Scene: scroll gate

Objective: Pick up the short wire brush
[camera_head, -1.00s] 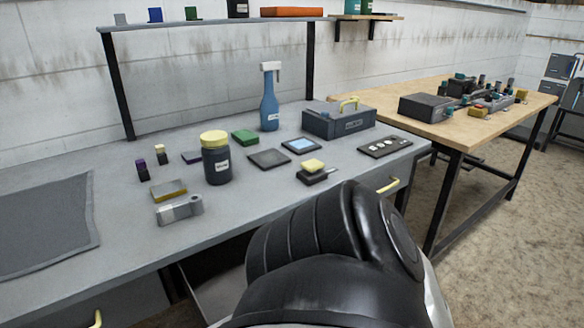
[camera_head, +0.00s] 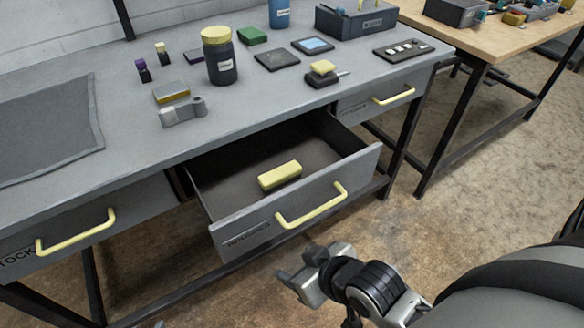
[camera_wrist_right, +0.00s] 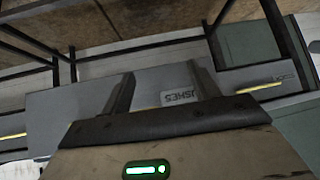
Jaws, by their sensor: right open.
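A yellow block (camera_head: 279,176) lies in the open drawer (camera_head: 222,172); it may be the short wire brush, but I see no bristles. My right gripper (camera_head: 300,272) is open and empty, outside the drawer, below and in front of its front panel, apart from it. In the right wrist view the two fingers (camera_wrist_right: 163,88) stand apart before the grey drawer front (camera_wrist_right: 70,110), with a label partly reading "SHES" between them. The block does not show there. My left gripper is not in view.
The drawer front has a yellow handle (camera_head: 312,206). The grey workbench (camera_head: 130,105) above holds a yellow-lidded jar (camera_head: 221,58), a tape dispenser (camera_head: 183,111), a yellow-topped block (camera_head: 322,70) and other small items. The wooden table (camera_head: 490,42) stands right. Floor before the drawer is open.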

